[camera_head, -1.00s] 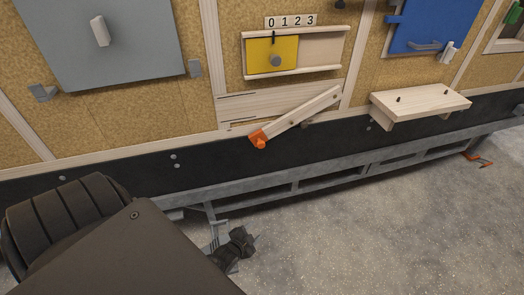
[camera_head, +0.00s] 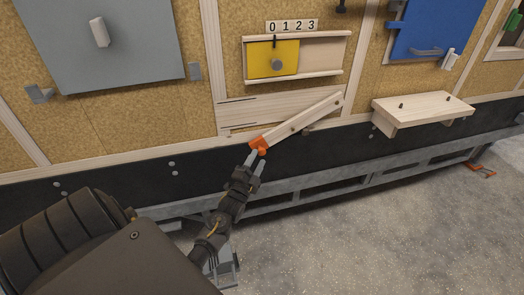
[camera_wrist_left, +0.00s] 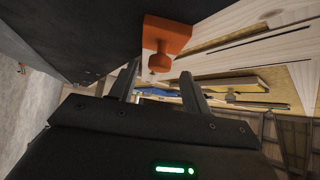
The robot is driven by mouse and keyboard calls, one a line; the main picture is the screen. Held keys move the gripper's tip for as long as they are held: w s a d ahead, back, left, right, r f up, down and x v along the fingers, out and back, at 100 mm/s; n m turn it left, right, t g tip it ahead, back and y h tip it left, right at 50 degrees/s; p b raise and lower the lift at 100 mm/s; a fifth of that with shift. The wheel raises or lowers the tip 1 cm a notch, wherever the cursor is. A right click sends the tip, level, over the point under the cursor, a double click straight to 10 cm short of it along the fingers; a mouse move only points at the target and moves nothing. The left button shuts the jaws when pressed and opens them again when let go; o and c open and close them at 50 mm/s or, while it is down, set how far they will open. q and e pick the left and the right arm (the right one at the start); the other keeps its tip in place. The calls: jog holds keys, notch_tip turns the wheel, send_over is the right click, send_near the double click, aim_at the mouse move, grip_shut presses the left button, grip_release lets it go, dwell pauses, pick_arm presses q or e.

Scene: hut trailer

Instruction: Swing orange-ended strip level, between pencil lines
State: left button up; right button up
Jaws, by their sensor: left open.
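The wooden strip (camera_head: 303,121) slants on the wall, its orange end (camera_head: 259,143) low at the left and its other end higher at the right. Dark pencil lines (camera_head: 238,100) show on the pale board left of the strip. My left gripper (camera_head: 257,160) is just below the orange end, its two fingers apart. In the left wrist view the orange end (camera_wrist_left: 166,36) with its round knob (camera_wrist_left: 159,63) sits ahead of the open fingers (camera_wrist_left: 160,80), and nothing is between them. Whether a finger touches it I cannot tell. My right gripper is not in view.
A small wooden shelf (camera_head: 422,112) juts out at the right. A yellow sliding panel (camera_head: 271,60) sits above the strip. A grey metal frame (camera_head: 330,182) runs along the wall's foot. The floor (camera_head: 380,245) in front is clear.

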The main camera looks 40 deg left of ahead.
aim_at(261, 154)
pick_arm(q)
jog(key=shift+x, duration=2.3)
grip_shut()
